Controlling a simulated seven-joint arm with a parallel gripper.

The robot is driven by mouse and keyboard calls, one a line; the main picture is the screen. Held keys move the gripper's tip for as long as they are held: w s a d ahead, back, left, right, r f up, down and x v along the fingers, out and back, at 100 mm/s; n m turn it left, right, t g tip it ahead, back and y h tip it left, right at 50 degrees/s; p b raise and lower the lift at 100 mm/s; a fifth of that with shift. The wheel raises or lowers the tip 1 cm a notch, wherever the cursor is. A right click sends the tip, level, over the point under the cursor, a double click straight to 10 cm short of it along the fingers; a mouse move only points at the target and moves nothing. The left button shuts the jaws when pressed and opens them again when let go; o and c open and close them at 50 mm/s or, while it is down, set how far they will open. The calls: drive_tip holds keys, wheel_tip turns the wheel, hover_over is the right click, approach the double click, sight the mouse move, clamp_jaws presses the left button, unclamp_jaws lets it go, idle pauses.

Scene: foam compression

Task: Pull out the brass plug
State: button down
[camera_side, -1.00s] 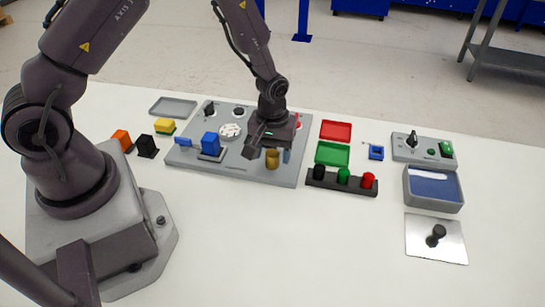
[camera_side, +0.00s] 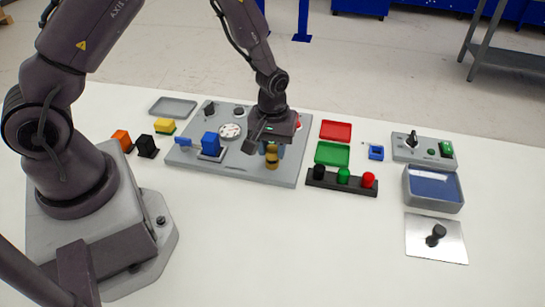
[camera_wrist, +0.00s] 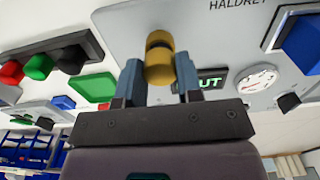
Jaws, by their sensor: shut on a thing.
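The brass plug (camera_side: 271,160) is at the front right part of the grey panel (camera_side: 235,172). It is a gold-coloured cylinder, and a dark band shows around it in the wrist view (camera_wrist: 158,66). My gripper (camera_side: 271,150) is over the panel with its fingers on either side of the plug. In the wrist view my gripper (camera_wrist: 158,76) is shut on the plug, one finger to its left and one to its right. The plug looks upright on the panel. I cannot tell how deep it sits, as its far end is hidden.
A blue block (camera_side: 210,143) on a grey base and a white dial (camera_side: 230,131) are on the panel to the left. A dark rack (camera_side: 341,187) with black, green and red caps stands close on the right. The table in front of the panel is clear.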

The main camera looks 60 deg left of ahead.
sight(272, 149)
drive_tip(key=shift+r, duration=2.4)
